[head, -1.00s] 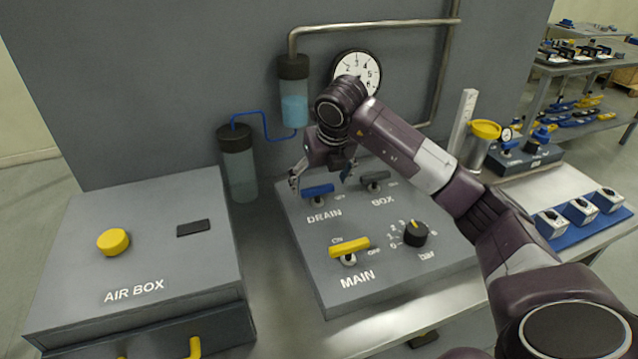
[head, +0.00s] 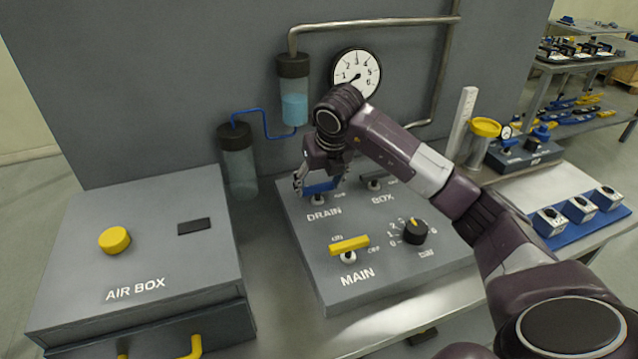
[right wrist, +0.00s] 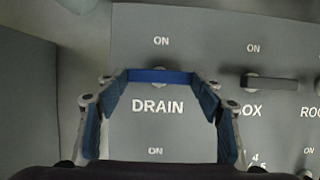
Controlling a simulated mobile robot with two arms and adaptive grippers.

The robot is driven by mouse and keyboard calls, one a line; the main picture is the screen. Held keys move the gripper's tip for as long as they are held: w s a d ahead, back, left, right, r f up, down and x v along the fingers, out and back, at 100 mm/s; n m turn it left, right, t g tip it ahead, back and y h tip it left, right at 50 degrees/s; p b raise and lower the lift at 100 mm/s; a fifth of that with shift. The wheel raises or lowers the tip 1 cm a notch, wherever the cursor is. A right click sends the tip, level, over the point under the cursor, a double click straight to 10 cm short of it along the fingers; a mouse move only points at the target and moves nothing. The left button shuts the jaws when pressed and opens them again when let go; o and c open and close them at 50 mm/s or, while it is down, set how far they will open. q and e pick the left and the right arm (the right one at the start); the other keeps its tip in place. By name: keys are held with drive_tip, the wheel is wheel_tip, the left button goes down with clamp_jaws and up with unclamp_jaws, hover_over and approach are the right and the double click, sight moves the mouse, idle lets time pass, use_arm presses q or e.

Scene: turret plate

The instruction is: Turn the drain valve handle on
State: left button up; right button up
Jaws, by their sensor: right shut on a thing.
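The drain valve handle (head: 322,187) is a blue bar above the DRAIN label on the grey panel (head: 305,225). In the right wrist view the handle (right wrist: 160,76) lies crosswise, below an ON mark. My right gripper (head: 320,184) is over it with one finger at each end of the bar, shut on it. The right wrist view shows both blue-padded fingers (right wrist: 159,80) at the bar's ends. The valve stem is partly hidden. My left gripper is not in view.
The dark BOX handle (head: 375,184) is close on the right. The yellow MAIN handle (head: 349,243) and a black dial (head: 415,232) are nearer the front. A grey air box (head: 140,255) stands left. Two cylinders and a gauge (head: 356,73) are behind.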

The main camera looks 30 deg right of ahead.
drive_tip(key=shift+d+f+n+b, duration=0.1)
drive_tip(key=shift+d+n+b, duration=0.05)
drive_tip(key=shift+n+b, duration=0.45)
drive_tip(key=shift+d+n+y+b, duration=0.15)
drive_tip(key=shift+n+y+b, duration=0.25)
drive_tip(key=shift+n+y, duration=0.55)
drive_tip(key=n+y, duration=0.1)
drive_tip(key=n, duration=0.3)
drive_tip(key=shift+d, duration=0.1)
drive_tip(key=n, duration=0.2)
drive_tip(key=n+g+y, duration=0.1)
drive_tip(key=n, duration=0.2)
drive_tip(key=shift+w+d+r+n+y+p, duration=0.15)
drive_tip(key=shift+w+r+n+y+p, duration=0.1)
drive_tip(key=shift+n+y+p, duration=0.1)
drive_tip(key=shift+w+d+f+n+g+y+p, duration=0.15)
drive_tip(key=shift+n+g, duration=0.35)
drive_tip(key=shift+n, duration=0.75)
drive_tip(key=shift+w+a+r+n+g+y+p, duration=0.1)
drive_tip(key=shift+n+g+y+p, duration=0.3)
drive_tip(key=shift+n, duration=0.85)
drive_tip(key=shift+h, duration=0.25)
drive_tip(key=o, duration=1.2)
drive_tip(key=shift+s+f, duration=0.1)
drive_tip(key=shift+c, duration=0.2)
